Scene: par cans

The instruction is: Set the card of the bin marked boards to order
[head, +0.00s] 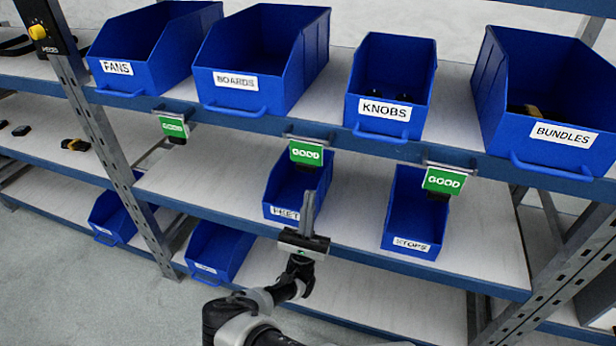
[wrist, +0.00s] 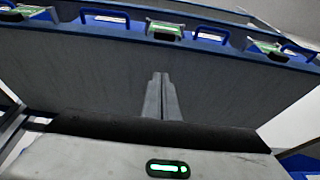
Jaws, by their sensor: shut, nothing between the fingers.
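The blue bin marked BOARDS (head: 237,97) stands on the top shelf between FANS and KNOBS. Green cards reading GOOD hang at the shelf's front edge: one card (head: 173,127) between FANS and BOARDS, one card (head: 306,153) between BOARDS and KNOBS, and one card (head: 443,180) between KNOBS and BUNDLES. I cannot tell for sure which card belongs to BOARDS. My gripper (head: 309,195) is shut and empty, pointing up below the middle card, apart from it. In the wrist view its fingers (wrist: 160,76) are together, below the middle card's holder (wrist: 165,30).
Bins marked FANS (head: 117,68), KNOBS (head: 385,111) and BUNDLES (head: 563,135) share the top shelf. Lower-shelf bins (head: 283,213) and (head: 412,245) sit behind my gripper. A metal upright (head: 110,140) stands left. The lower shelf between bins is clear.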

